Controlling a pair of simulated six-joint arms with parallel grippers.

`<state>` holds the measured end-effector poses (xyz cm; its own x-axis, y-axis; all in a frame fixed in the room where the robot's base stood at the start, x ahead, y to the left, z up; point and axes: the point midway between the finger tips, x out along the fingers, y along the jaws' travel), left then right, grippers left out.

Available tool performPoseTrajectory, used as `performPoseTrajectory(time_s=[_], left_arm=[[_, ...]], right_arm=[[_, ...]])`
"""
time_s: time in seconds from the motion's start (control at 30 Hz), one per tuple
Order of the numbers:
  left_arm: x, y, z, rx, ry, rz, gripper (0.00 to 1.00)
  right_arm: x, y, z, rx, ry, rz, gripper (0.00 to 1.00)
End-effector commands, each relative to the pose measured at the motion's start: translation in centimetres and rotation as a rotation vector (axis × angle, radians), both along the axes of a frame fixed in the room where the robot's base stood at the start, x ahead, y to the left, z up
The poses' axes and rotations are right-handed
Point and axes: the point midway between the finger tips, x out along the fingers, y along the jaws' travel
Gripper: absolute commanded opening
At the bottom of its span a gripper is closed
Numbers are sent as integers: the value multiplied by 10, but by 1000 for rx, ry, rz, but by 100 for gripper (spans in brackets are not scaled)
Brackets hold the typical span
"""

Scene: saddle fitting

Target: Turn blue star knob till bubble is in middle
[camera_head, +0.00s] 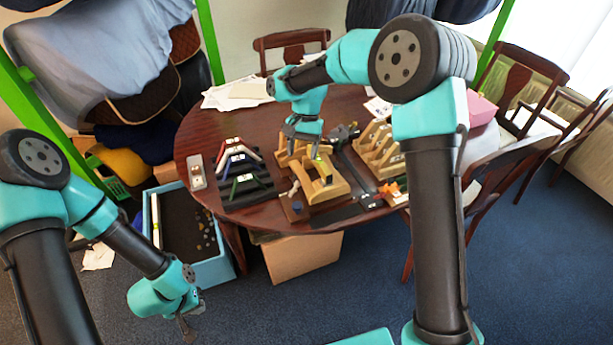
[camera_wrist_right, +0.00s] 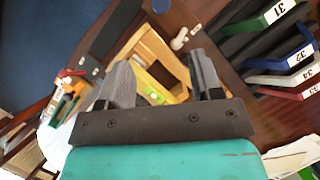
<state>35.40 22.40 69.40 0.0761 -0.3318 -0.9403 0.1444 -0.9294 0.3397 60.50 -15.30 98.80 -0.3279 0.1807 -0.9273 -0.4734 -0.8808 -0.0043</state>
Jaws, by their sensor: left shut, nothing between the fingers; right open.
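The wooden fixture (camera_head: 326,186) stands at the table's near edge in the head view; the right wrist view shows its frame (camera_wrist_right: 150,48) between my fingers. A small dark blue round part (camera_wrist_right: 161,5) at the top edge of the wrist view may be the blue star knob; its shape is unclear. A small yellow-green piece (camera_head: 317,156) shows by the fixture's top; I cannot make out a bubble. My right gripper (camera_head: 303,143) is open and empty above the fixture, fingers pointing down (camera_wrist_right: 158,85). My left gripper (camera_head: 190,328) is shut and empty, low at left, off the table.
Numbered coloured angle pieces (camera_head: 240,170) stand on a dark rack left of the fixture. Another wooden rack (camera_head: 378,152) and orange clips (camera_head: 389,189) are to its right. A blue-rimmed bin (camera_head: 227,268) stands on the floor. A pale handled part (camera_wrist_right: 180,39) is beside the fixture.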

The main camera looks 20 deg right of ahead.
Motion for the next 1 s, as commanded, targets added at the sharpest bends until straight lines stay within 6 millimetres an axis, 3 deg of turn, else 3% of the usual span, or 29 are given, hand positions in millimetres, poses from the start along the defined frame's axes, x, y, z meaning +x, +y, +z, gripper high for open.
performPoseTrajectory(time_s=[0.17,0.6,0.77,1.0], left_arm=[[0,0,0,0,0,0,0],[0,0,0,0,0,0,0],[0,0,0,0,0,0,0],[0,0,0,0,0,0,0]], right_arm=[[-6,20,-2,-7,-32,282,60],[-21,84,-1,-12,-16,1347,60],[-22,93,0,-9,7,1503,60],[-22,93,0,-8,9,1516,60]])
